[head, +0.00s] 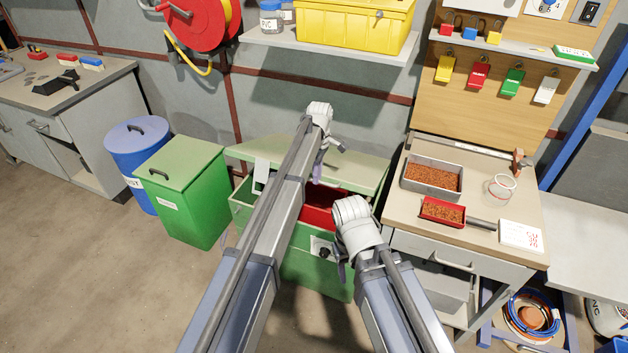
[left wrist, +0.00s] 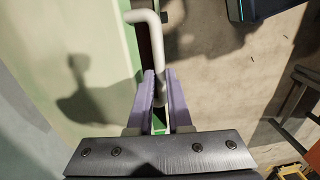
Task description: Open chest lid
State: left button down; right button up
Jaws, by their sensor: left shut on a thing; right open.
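The green chest (head: 300,272) stands in the middle of the head view. Its pale green lid (head: 362,175) is tilted up at the back, and part of the inside shows. My left gripper (head: 319,168) is at the lid, partly hidden by its own arm. In the left wrist view my left gripper (left wrist: 160,88) is shut on a pale bent handle (left wrist: 143,16) beside the green lid panel (left wrist: 85,60). My right gripper (head: 341,268) is open and empty in front of the chest, near its front latch (head: 323,252). My arms hide much of the chest.
A red bin (head: 318,214) sits inside the chest. A closed green box (head: 185,200) and a blue drum (head: 135,165) stand to the left. A workbench (head: 400,215) with trays of copper-coloured bits stands close on the right. A shelf (head: 340,47) hangs above.

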pick_arm(q)
jog(key=w+d+r+p, duration=0.2)
jog(key=w+r+p, duration=0.3)
jog(key=r, duration=0.2)
jog(key=shift+w, duration=0.15)
jog(key=c, duration=1.2)
grip_release()
jog(key=shift+c, duration=0.2)
jog(key=shift+o, duration=0.8)
jog(key=shift+w+f, duration=0.15)
jog(key=shift+f, duration=0.05)
jog(key=shift+o, duration=1.2)
notch_tip(320, 180, up, 8)
jog(key=p, duration=0.8)
